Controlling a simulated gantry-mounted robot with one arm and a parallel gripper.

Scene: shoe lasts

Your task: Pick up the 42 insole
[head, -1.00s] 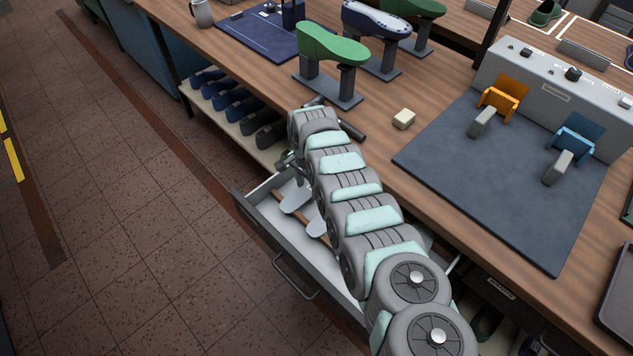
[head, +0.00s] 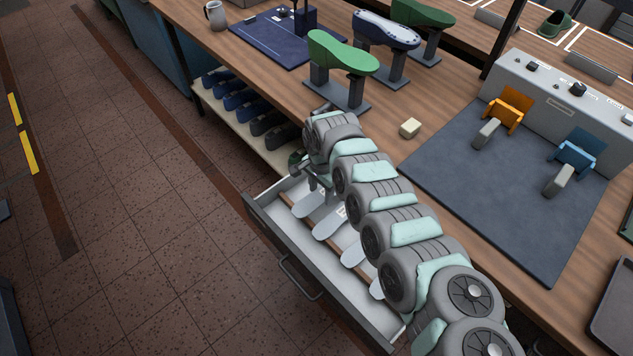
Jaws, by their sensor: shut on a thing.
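An open grey drawer (head: 266,222) under the bench holds several pale grey insoles lying between brown dividers. One insole (head: 309,203) lies at the drawer's far end, and another (head: 330,223) lies nearer. More insoles show partly beside my arm. My gripper (head: 321,184) is over the far part of the drawer, shut on an insole (head: 335,196), with my arm covering much of the grip. The size marks are too small to read, so I cannot tell which is the 42.
Dark and blue shoe lasts (head: 240,100) stand on a low shelf beyond the drawer. On the bench are a green last (head: 342,52) on a stand, a small beige block (head: 410,128) and a dark mat (head: 500,170). The floor left of the drawer is clear.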

